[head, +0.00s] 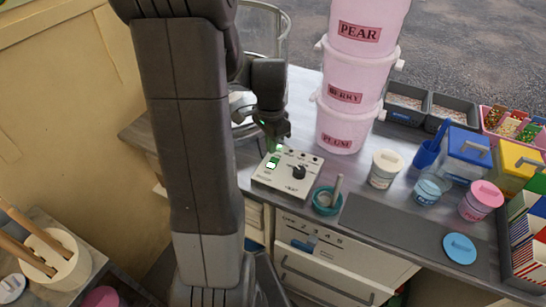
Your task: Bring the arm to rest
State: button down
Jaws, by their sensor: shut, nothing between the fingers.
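My gripper (277,140) is shut and empty. It points down just above the back left of the white control box (311,177), near a green lit switch (272,162). I cannot tell whether the fingertips touch the box. My arm stands upright across the left middle of the view, bent over at the top, and hides part of the counter and the wall behind it.
A clear round tub (283,45) stands behind my gripper. Stacked pink buckets (357,75) rise close to its right. A teal cup (327,201), lidded jars (385,169) and a blue scoop (428,151) stand further right.

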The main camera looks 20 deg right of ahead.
jog(key=shift+r, duration=0.6)
jog(key=shift+f, duration=0.1)
